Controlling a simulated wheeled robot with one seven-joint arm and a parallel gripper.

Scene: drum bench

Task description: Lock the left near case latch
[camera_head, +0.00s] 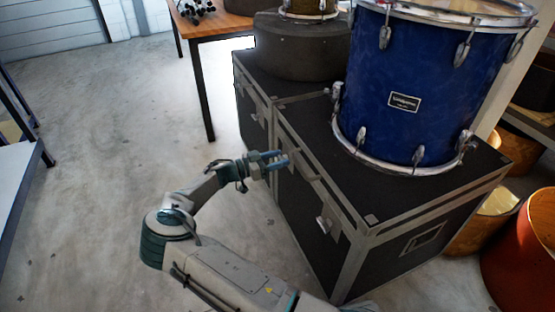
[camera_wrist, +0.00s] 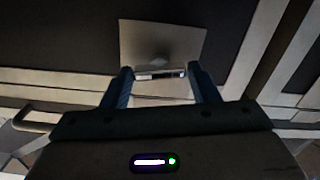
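The near black case (camera_head: 300,205) with silver edges carries a blue drum on its lid. My gripper (camera_head: 284,159) is at the left part of the case's front side, at a latch mostly hidden behind the fingers in the head view. In the wrist view a pale latch plate (camera_wrist: 195,42) with a bright metal bar (camera_wrist: 160,75) lies just beyond and between the fingertips. My gripper (camera_wrist: 160,76) is open, with a finger on each side of the bar. Contact cannot be told. A second latch (camera_head: 325,222) sits further right on the same side.
The blue drum (camera_head: 420,90) stands on the case lid. A second black case (camera_head: 252,100) adjoins behind, with a dark round case (camera_head: 300,50) on it. A wooden table (camera_head: 215,24) is at the back. Orange drums (camera_head: 525,255) are at right.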

